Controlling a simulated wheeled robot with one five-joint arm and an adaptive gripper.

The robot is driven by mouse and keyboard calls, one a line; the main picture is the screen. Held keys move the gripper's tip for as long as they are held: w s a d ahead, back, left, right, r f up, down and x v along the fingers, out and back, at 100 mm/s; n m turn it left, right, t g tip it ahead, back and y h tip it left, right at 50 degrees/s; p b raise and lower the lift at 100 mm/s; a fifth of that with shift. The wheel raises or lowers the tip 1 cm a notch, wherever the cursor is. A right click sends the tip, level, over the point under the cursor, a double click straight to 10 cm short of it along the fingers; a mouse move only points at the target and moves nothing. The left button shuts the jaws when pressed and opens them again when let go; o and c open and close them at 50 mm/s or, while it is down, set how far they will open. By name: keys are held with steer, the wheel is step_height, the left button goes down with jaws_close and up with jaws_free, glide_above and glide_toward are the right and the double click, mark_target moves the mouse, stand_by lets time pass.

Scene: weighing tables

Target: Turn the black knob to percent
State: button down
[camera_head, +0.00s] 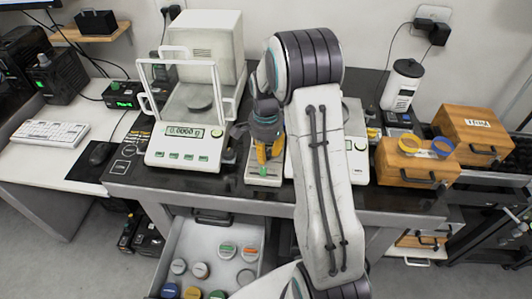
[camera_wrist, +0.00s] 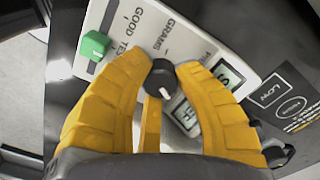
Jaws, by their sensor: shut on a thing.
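The black knob (camera_wrist: 160,76) sits on a pale instrument panel (camera_wrist: 125,40) in the wrist view, between my gripper's yellow fingertips (camera_wrist: 163,72). My gripper is shut on the knob. A short white mark shows on the knob's lower side. The word GRAMS is printed above the knob; a label beginning with P, partly hidden by the right finger, is to its right. A green switch (camera_wrist: 94,46) is at the upper left. In the head view, my gripper (camera_head: 268,154) points down at the small instrument (camera_head: 252,180); the knob is hidden there.
A balance with a glass draft shield (camera_head: 180,150) stands close left of my gripper. Wooden boxes (camera_head: 405,170) and a white bottle (camera_head: 401,85) are at the right. An open drawer (camera_head: 205,235) with several round weights is below the table's front edge.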

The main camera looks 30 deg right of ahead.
mark_target(266, 152)
steer(key=shift+f+m, duration=0.1)
steer(key=shift+m, duration=0.3)
steer(key=c, duration=0.9)
jaws_free()
step_height(266, 152, up, 12)
stand_by(0.7)
